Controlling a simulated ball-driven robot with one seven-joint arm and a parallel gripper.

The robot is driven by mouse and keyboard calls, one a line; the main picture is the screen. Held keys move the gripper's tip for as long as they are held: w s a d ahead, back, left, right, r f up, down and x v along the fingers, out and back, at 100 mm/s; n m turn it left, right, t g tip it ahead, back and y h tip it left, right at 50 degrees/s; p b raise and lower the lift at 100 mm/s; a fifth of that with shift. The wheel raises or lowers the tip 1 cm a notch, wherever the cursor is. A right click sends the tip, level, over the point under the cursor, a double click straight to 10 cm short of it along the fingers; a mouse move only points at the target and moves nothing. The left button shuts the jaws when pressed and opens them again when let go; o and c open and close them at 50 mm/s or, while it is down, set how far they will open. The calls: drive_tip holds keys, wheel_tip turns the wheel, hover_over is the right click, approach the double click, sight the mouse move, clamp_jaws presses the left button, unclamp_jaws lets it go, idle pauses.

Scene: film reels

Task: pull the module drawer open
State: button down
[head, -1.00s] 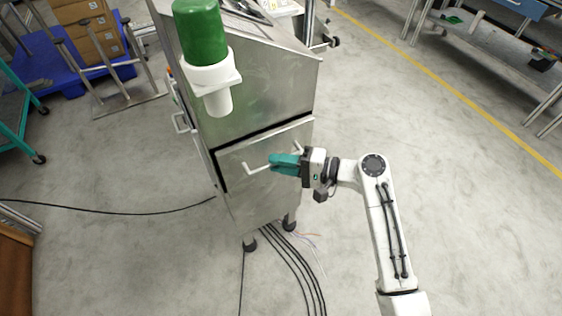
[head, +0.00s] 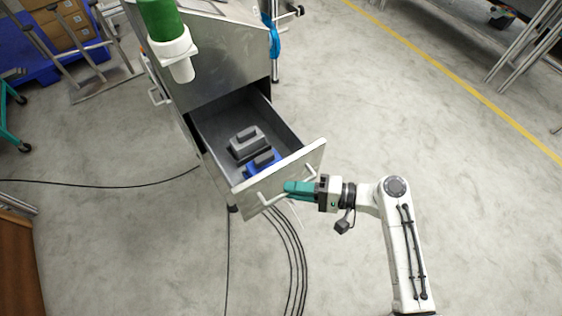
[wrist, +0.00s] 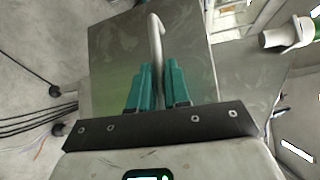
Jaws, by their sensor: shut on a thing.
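The module drawer (head: 208,128) stands well out of the steel cabinet (head: 215,62) in the head view. Its front panel (head: 252,193) carries a white bar handle (head: 268,202). My gripper (head: 288,190) is shut on the handle, with its teal fingers at the front panel. In the wrist view the teal fingers (wrist: 158,88) stand on both sides of the handle bar (wrist: 155,38). Inside the drawer lie a grey module (head: 249,143) and a blue module (head: 263,162) next to each other.
A green and white cylinder (head: 165,30) is mounted on the cabinet's side. Black cables (head: 292,250) run over the floor below the drawer. Open floor (head: 420,110) lies to the right. A blue platform with boxes (head: 50,45) is at the upper left.

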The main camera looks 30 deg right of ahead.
drive_tip(key=s+p, duration=0.1)
drive_tip(key=s, duration=0.6)
drive_tip(key=shift+s+p, duration=0.25)
drive_tip(key=shift+p, duration=0.15)
drive_tip(key=c, duration=1.2)
unclamp_jaws()
drive_tip(key=shift+o, duration=0.2)
drive_tip(key=v, duration=1)
drive_tip(key=shift+s+d+b, duration=0.25)
drive_tip(key=shift+d+b, duration=0.05)
